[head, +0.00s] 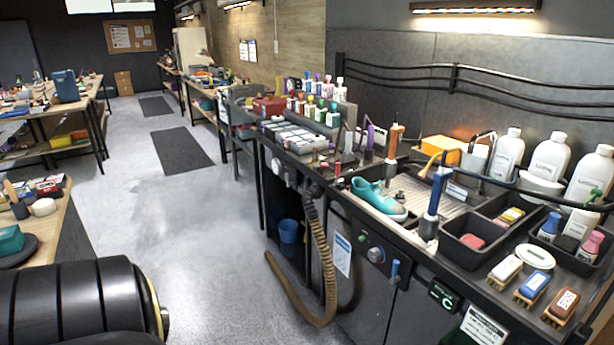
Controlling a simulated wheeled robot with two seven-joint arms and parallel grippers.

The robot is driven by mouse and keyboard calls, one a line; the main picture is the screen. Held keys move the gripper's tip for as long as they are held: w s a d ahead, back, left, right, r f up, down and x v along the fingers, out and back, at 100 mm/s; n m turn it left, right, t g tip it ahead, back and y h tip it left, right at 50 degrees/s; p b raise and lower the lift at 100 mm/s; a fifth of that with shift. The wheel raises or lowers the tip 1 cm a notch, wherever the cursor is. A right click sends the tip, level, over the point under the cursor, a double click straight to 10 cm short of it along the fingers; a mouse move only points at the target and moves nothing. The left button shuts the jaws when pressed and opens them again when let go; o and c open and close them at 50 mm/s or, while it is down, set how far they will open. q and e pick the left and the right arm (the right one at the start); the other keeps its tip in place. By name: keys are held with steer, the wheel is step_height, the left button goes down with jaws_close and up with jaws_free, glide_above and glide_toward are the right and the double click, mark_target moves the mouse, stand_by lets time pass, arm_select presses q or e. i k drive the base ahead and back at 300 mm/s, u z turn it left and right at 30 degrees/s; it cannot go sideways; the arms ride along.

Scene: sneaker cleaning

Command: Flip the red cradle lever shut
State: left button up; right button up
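A teal sneaker (378,199) with a white sole sits at the left end of the wet station on the right-hand bench. A small red upright piece (338,170) stands just left of the sneaker. It may be the red cradle lever, but it is too small to tell its shape or whether it is open or shut. The cradle itself cannot be made out clearly under the sneaker.
A ribbed drain tray (418,193) lies behind the sneaker. A blue-handled tool (436,200) stands upright to its right. Black bins (466,251), brushes (533,284) and white bottles (549,158) crowd the right. A brown hose (327,270) hangs in front. Open floor lies left.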

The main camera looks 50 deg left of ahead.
mark_target(338, 182)
steer(key=u, duration=0.35)
steer(key=k, duration=0.45)
steer(key=u, duration=1.4)
steer(key=i, duration=1)
steer(key=z, duration=0.45)
